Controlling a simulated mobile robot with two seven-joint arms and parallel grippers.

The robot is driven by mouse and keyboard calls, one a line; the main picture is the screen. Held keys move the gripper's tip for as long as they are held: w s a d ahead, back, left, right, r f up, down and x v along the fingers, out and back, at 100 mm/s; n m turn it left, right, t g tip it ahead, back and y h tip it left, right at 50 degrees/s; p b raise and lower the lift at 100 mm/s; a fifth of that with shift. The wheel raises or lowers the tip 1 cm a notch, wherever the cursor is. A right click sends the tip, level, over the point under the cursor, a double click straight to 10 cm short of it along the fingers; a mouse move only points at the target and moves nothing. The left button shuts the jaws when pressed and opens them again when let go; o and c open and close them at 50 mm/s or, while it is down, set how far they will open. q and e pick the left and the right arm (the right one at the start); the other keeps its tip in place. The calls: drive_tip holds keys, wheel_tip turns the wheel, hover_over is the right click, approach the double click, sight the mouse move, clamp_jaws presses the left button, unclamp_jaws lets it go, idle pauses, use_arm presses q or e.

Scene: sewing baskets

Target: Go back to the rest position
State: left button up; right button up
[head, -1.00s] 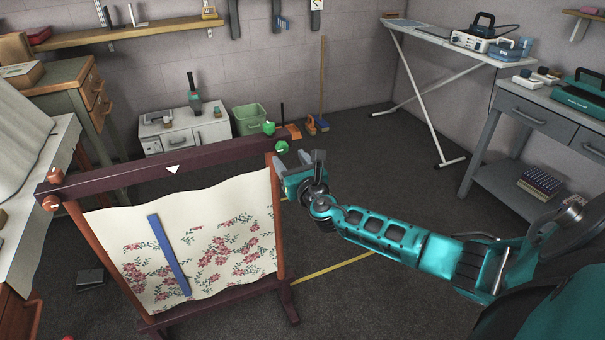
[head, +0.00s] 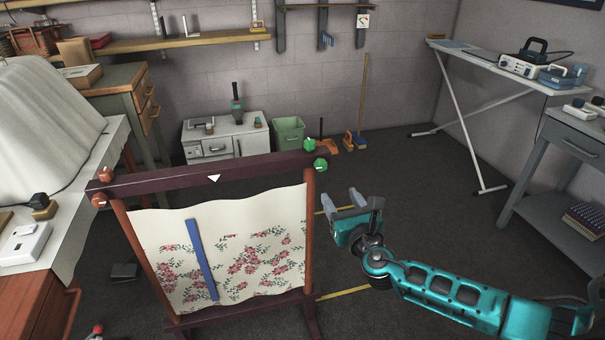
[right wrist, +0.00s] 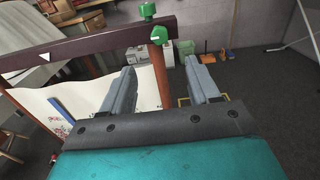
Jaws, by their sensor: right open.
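My right gripper (head: 345,202) is open and empty. It is in the air just to the right of the frame's right post, with a gap between them in the head view. In the right wrist view its two grey fingers (right wrist: 160,85) stand apart with nothing between them but the background. The wooden frame (head: 205,173) stands upright and holds a floral cloth (head: 255,265) with a blue strip (head: 201,259) on it. Green knobs (head: 320,165) sit at the right end of its top bar, and orange knobs at the left end. My left gripper is not in view.
A table (head: 92,190) with a white-covered shape stands at the left. A low white cabinet (head: 226,140) and a green bin (head: 289,133) are by the back wall. An ironing board (head: 480,68) and a grey desk (head: 575,125) are at the right. The floor between is mostly clear.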

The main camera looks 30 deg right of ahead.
drive_tip(key=shift+f, duration=0.1)
drive_tip(key=s+a+f+m+g+y, duration=0.45)
drive_tip(key=s+a+f+m, duration=0.75)
drive_tip(key=m, duration=0.4)
drive_tip(key=s+a+f+m+g+y, duration=0.2)
drive_tip(key=s+a+m, duration=0.5)
drive_tip(key=m, duration=0.8)
drive_tip(key=shift+s, duration=0.65)
drive_tip(key=shift+f, duration=0.1)
